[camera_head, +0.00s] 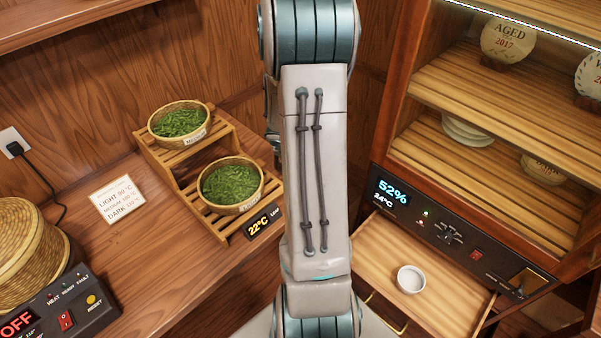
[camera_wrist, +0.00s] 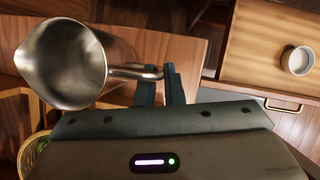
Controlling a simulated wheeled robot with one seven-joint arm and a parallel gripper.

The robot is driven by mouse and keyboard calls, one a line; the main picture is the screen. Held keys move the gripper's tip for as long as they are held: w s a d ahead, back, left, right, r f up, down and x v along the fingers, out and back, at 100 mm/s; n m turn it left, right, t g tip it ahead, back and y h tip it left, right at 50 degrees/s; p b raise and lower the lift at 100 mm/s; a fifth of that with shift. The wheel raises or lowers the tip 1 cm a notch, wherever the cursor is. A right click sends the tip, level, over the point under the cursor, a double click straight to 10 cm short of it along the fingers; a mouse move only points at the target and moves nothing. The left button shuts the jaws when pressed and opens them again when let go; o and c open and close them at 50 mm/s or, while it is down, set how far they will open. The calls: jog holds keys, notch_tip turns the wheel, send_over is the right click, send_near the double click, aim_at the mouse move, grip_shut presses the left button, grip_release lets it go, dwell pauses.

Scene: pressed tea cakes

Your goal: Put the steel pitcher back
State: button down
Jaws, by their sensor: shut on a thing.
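The steel pitcher (camera_wrist: 68,66) is in the upper left of the wrist view, its open mouth facing the camera and looking empty. My gripper (camera_wrist: 172,82) is shut on the pitcher's handle, with the fingers on the handle's outer end. The pitcher hangs over or close to the wooden counter; the gap beneath it cannot be judged. In the head view my arm covers the middle, and the gripper and pitcher are out of sight there.
A drawer (camera_head: 375,258) under the humidity cabinet (camera_head: 409,145) stands open with a small white cup (camera_head: 411,279) in it. A stepped wooden rack (camera_head: 160,165) holds two baskets of leaves. A heater unit (camera_head: 75,315) with a woven steamer (camera_head: 30,250) is at left.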

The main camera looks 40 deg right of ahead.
jog(key=shift+f+b, duration=0.5)
jog(key=shift+f, duration=0.95)
jog(key=shift+f, duration=0.15)
jog(key=c, duration=1.5)
grip_release()
jog(key=shift+c, duration=0.2)
